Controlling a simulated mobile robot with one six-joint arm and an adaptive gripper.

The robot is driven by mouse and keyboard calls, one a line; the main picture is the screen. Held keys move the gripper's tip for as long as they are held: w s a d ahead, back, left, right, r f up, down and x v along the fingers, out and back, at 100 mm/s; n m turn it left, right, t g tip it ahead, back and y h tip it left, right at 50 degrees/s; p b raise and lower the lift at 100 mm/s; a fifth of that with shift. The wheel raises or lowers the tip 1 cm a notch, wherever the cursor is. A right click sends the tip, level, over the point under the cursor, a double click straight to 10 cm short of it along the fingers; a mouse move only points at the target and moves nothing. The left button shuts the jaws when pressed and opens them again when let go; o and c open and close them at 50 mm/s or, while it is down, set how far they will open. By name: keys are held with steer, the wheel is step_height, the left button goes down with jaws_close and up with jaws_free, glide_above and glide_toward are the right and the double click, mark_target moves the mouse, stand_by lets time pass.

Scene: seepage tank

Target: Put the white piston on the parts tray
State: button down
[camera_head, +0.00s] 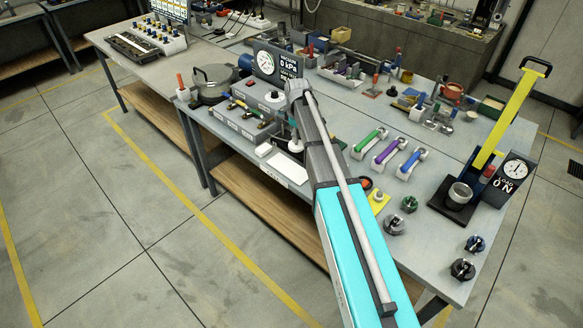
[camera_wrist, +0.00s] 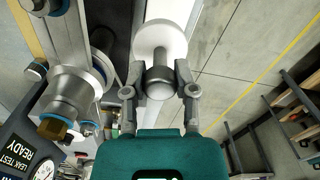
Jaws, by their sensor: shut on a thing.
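The white piston (camera_wrist: 158,40) shows in the wrist view as a round white disc with a grey stem. My gripper (camera_wrist: 160,86) is shut on the grey stem, one finger on each side. In the head view the piston (camera_head: 295,146) hangs upright below my wrist, mostly behind my arm. The white parts tray (camera_head: 284,166) lies at the front edge of the bench, just below and beside the piston in the picture. I cannot tell whether the piston touches it.
A grey test unit with a gauge (camera_head: 266,62) and coloured levers stands left of my gripper. A lidded pot (camera_head: 212,84) is further left. Green, purple and blue handles (camera_head: 385,150) lie to the right. A yellow lever press (camera_head: 508,115) stands at the far right.

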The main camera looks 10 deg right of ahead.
mark_target(291, 144)
steer(key=s+d+r+m+p, duration=0.1)
steer(key=s+d+r+m, duration=0.1)
steer(key=s+d+m, duration=0.4)
steer(key=d, duration=0.3)
steer(key=shift+s+p, duration=0.25)
steer(key=shift+p, duration=0.05)
steer(key=shift+f, duration=0.1)
steer(key=w+a+f+b, duration=0.1)
steer(key=a, duration=0.1)
steer(key=w+a+f+b, duration=0.1)
steer(key=w+a, duration=0.1)
steer(key=w+a+f+b, duration=0.2)
steer(key=a, duration=0.1)
steer(key=shift+a, duration=0.1)
steer(key=shift+w+a+f+b, duration=0.4)
steer(key=shift+a+f+b, duration=0.25)
steer(key=shift+f+b, duration=0.2)
steer(key=shift+w+a+f+b, duration=0.35)
steer(key=shift+a+f+b, duration=0.3)
steer(key=shift+f+b, duration=0.15)
steer(key=shift+w+a+f+b, duration=0.4)
steer(key=shift+a+f+b, duration=0.25)
steer(key=shift+f+b, duration=0.2)
steer(key=shift+w+a+f+b, duration=0.25)
steer(key=shift+a+f+b, duration=0.1)
steer(key=shift+f+b, duration=1.65)
steer(key=shift+b, duration=0.05)
